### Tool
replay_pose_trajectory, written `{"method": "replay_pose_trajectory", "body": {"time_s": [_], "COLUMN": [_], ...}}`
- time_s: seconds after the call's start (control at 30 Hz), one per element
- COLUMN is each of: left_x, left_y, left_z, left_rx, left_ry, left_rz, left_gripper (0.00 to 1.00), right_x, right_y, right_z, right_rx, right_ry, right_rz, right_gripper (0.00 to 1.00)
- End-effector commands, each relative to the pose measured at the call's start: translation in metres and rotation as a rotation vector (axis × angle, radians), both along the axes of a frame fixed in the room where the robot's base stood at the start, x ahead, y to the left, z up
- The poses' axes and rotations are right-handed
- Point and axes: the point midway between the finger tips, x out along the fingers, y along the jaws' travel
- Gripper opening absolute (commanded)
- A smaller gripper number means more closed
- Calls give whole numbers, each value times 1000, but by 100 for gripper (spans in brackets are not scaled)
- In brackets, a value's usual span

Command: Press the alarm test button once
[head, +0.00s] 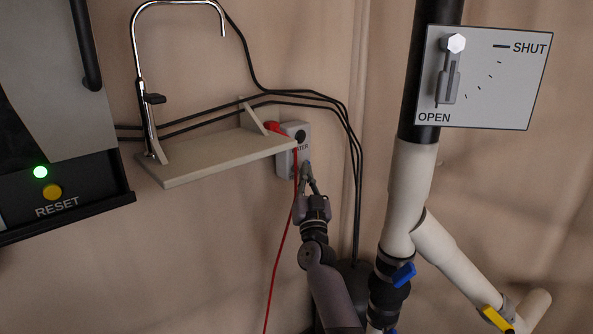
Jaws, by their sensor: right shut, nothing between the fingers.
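No button labelled as an alarm test shows in the head view. A small grey wall box (285,163) sits partly behind the shelf, with a partly hidden label ending in "TER" and a dark round part (300,136) near its top. My right gripper (307,171) is shut and empty, pointing up, with its fingertips over the lower right of the box in the picture. I cannot tell whether they touch it. My left gripper is not in view.
A wooden shelf (220,157) with a chrome faucet (136,60) juts out beside the box. A red cord (282,240) hangs near my right arm. A black panel at left has a yellow RESET button (52,192) and green light (40,172). Pipes (410,190) and an OPEN/SHUT plate (505,85) stand right.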

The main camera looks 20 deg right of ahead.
Motion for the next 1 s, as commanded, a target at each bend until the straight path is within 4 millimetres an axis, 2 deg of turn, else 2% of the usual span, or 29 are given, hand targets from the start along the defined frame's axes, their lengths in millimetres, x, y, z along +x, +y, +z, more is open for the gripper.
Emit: {"method": "replay_pose_trajectory", "body": {"time_s": [1.0], "left_x": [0], "left_y": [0], "left_z": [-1], "left_rx": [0], "left_ry": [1], "left_rz": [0], "left_gripper": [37], "right_x": [8], "right_y": [3], "right_z": [0], "right_rx": [0], "right_ry": [0], "right_rz": [0], "right_gripper": [0]}}
